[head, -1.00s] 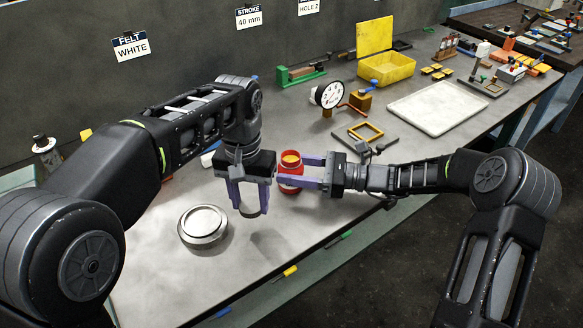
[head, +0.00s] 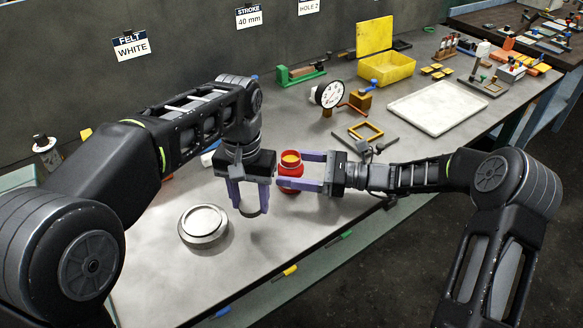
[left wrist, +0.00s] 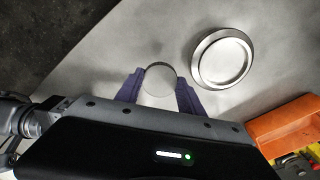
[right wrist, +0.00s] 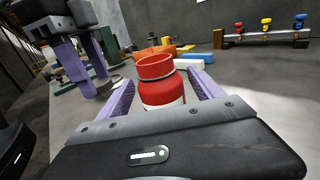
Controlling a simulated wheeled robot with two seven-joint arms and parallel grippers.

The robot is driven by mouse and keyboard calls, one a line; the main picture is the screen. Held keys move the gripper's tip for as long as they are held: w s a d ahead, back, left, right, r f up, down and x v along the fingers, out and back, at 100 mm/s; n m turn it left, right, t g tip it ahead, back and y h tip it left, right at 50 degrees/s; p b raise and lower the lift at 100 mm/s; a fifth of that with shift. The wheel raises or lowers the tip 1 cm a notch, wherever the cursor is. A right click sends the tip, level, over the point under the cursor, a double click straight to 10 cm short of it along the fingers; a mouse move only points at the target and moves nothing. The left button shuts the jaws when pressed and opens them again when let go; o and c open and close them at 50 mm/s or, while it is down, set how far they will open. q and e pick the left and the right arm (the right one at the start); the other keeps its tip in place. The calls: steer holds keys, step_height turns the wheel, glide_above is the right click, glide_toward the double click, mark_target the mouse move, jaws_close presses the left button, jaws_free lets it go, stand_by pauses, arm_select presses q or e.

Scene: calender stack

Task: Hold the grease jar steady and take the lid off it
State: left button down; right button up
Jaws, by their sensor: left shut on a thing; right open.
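The red grease jar (head: 291,159) stands upright on the bench with its mouth uncovered and an orange-yellow inside. It also shows in the right wrist view (right wrist: 161,84). My right gripper (head: 292,171) is open, with one finger on each side of the jar. My left gripper (head: 249,208) is shut on a pale round disc, the lid (left wrist: 160,80), and holds it to the left of the jar in the head view. The lid's height above the bench is hard to tell.
A round silver dish (head: 203,223) lies on the bench left of my left gripper. A dial gauge (head: 329,94), an orange frame (head: 365,131), a white tray (head: 440,107) and a yellow box (head: 386,70) stand behind and to the right. The front left bench is clear.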

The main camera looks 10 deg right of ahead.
arm_select(q)
steer(key=shift+f+b, duration=0.4)
steer(key=shift+f, duration=0.05)
arm_select(e)
steer(key=v, duration=1.1)
steer(key=shift+d+f, duration=0.1)
steer(key=shift+s+d, duration=0.2)
steer(key=shift+d, duration=0.1)
arm_select(q)
steer(key=shift+r, duration=0.1)
